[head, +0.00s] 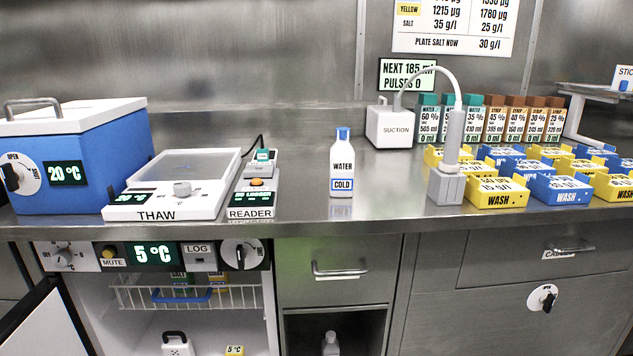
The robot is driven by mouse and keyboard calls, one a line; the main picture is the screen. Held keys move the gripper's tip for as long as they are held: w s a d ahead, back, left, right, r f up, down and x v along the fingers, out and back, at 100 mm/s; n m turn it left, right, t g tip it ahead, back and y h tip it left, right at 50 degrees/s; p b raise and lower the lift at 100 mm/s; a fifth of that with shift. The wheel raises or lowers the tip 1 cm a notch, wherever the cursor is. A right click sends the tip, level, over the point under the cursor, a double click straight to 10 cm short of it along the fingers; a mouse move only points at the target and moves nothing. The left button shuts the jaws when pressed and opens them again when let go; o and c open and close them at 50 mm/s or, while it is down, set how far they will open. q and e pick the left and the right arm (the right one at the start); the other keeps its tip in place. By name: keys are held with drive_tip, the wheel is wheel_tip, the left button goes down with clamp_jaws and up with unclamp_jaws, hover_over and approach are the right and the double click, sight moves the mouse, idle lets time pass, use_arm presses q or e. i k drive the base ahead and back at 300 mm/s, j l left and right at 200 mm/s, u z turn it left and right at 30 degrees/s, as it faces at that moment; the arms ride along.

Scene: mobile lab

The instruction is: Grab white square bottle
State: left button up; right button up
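A white square-sided bottle (342,168) with a blue cap stands upright on the steel counter (345,215), near its front edge. Its labels read WATER and COLD. Neither of my grippers is in view.
The reader (252,196) and thaw unit (171,190) stand left of the bottle. The suction unit (389,127) and its upright grey holder (450,165) are to the right, beside yellow and blue WASH trays (497,196). The counter around the bottle is clear.

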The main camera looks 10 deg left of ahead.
sight(342, 153)
drive_tip(key=i+l, duration=0.1)
drive_tip(key=l, duration=0.25)
drive_tip(key=i+l, duration=0.1)
drive_tip(key=l, duration=0.3)
drive_tip(key=i+l, duration=0.1)
drive_tip(key=l, duration=0.25)
drive_tip(key=i+l, duration=0.15)
drive_tip(key=l, duration=0.25)
